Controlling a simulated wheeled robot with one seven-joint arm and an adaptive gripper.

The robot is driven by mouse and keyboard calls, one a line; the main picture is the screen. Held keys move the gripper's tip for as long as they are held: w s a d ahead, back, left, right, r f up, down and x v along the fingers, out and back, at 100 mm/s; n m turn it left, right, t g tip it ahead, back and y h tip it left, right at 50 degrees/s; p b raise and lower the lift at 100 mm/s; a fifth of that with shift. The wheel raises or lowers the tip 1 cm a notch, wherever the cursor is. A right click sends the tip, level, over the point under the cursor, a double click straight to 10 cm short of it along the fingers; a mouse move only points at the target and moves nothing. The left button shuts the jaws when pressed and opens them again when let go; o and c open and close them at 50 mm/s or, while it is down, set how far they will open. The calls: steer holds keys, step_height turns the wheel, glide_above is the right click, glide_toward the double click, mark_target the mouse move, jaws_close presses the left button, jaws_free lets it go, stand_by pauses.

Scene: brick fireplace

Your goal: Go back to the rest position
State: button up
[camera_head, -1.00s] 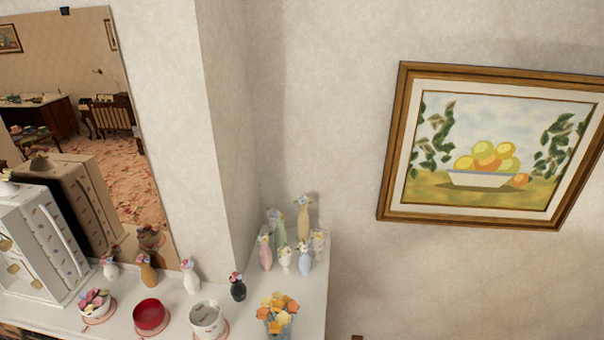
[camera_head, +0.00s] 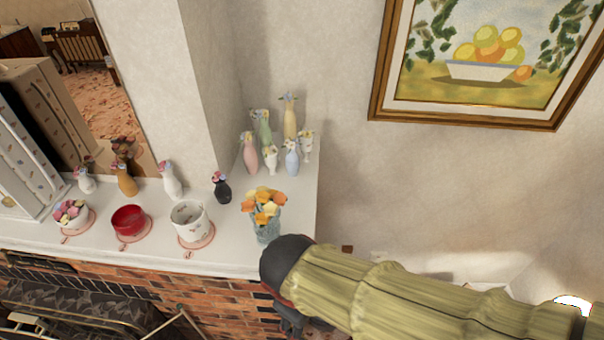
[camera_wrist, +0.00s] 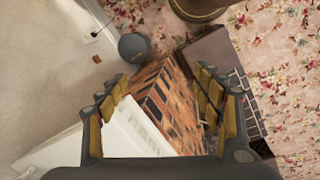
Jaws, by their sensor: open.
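My gripper shows from the wrist view (camera_wrist: 163,88) with its two yellow-padded fingers spread wide and nothing between them. In the head view my arm, in a yellow-green sleeve, comes in from the lower right. Its dark front end is just beyond the right front corner of the mantel (camera_head: 225,258). There the gripper's fingers are mostly hidden by the arm. The wrist camera looks down on the white mantel (camera_wrist: 128,132) and the brick fireplace side (camera_wrist: 168,95), both below the fingers.
A glass vase with orange flowers (camera_head: 267,222) stands near the mantel's right edge, close to my arm. A white pot (camera_head: 190,222), a red bowl (camera_head: 129,221) and several small vases stand left of it. A framed picture (camera_head: 470,112) hangs on the wall.

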steer(key=w+d+f+m+t+b, duration=0.1)
steer(key=d+m+t+b, duration=0.1)
steer(key=d+m+b, duration=0.3)
steer(key=w+d+f+m+t+y+b, duration=0.1)
steer(key=d+m+b, duration=0.5)
steer(key=d, duration=0.6)
steer(key=shift+w+f+t+b, duration=0.25)
steer(key=shift+f+t+b, duration=0.25)
steer(key=shift+b, duration=0.65)
